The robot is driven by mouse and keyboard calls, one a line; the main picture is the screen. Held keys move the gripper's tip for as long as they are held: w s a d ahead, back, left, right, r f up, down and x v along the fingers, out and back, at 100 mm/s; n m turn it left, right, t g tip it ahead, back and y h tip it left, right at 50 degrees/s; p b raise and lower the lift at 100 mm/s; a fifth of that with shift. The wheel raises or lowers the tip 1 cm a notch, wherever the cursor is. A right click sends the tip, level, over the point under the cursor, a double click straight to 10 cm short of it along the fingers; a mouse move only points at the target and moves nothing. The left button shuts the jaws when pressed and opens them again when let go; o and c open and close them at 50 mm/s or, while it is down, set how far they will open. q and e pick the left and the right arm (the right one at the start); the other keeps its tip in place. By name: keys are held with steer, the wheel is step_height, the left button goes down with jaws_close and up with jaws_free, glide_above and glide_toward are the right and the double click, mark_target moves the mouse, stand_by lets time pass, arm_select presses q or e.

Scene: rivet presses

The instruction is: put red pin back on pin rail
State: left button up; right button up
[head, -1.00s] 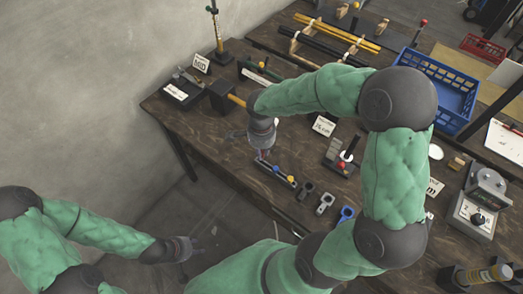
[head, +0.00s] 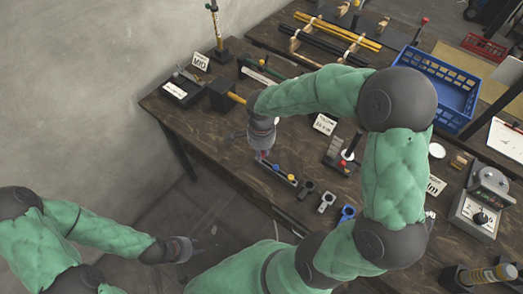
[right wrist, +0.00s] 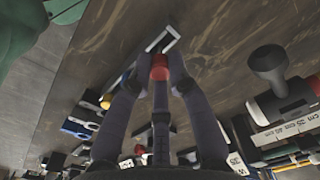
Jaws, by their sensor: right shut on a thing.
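My right gripper (head: 262,156) is over the near end of the workbench, at the far-left end of the pin rail (head: 279,175). A yellow pin (head: 276,167) and a blue pin (head: 291,177) stand on the rail. My left gripper (head: 190,246) is empty, its fingers apart, low beside the bench over the floor.
Grey and blue clamp pieces (head: 327,202) lie right of the rail. A blue basket (head: 440,90) and a grey press (head: 484,203) are further right. A hammer (head: 225,96) lies behind the right gripper.

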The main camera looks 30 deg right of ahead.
steer(key=shift+f+b, duration=1.15)
steer(key=shift+f, duration=0.25)
steer(key=o, duration=0.9)
steer(key=shift+r, duration=0.15)
step_height(320, 180, up, 12)
steer(key=shift+s, duration=0.1)
